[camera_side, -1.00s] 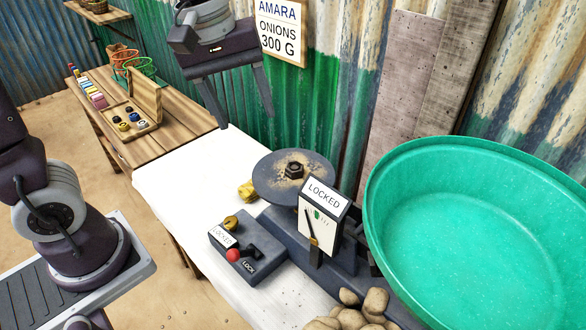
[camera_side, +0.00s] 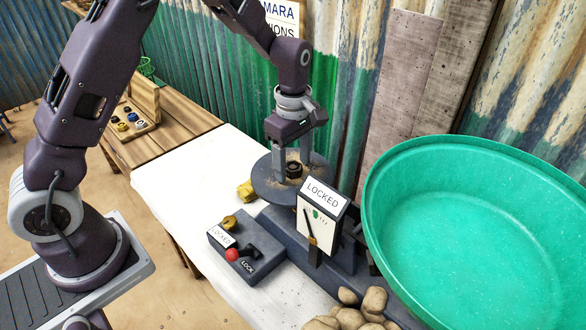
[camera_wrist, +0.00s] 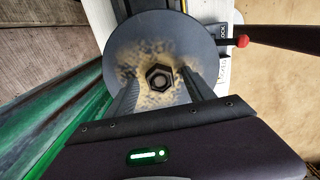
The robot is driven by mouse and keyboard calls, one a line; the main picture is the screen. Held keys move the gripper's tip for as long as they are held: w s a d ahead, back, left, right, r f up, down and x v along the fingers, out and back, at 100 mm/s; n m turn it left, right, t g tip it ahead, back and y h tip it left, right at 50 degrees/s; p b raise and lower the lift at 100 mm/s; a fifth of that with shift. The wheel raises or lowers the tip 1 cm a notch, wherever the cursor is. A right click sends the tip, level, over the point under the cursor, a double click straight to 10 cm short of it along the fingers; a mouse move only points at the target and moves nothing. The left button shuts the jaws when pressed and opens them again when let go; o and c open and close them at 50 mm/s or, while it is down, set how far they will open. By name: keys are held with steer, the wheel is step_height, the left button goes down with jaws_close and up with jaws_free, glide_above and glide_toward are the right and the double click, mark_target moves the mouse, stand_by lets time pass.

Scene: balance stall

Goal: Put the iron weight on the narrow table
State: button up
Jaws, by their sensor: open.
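The iron weight is a dark hexagonal piece (camera_side: 293,170) with a round hollow in its top. It sits on the dusty dark round pan (camera_side: 262,187) of the balance; it also shows in the wrist view (camera_wrist: 159,78), near the pan's middle. My gripper (camera_side: 293,174) points down over the pan, open, with one finger on each side of the weight. In the wrist view its fingertips (camera_wrist: 160,80) flank the weight; whether they touch it I cannot tell. A wooden table (camera_side: 184,120), which looks like the narrow table, stands behind and left of the white counter (camera_side: 180,180).
A box of small weights (camera_side: 130,122) stands on the wooden table. A yellow lump (camera_side: 245,190) lies beside the pan. The balance's dial box reads LOCKED (camera_side: 322,215); a lock box with red knob (camera_side: 245,252), potatoes (camera_side: 350,315) and a large green basin (camera_side: 470,240) stand nearer.

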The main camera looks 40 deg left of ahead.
jaws_close()
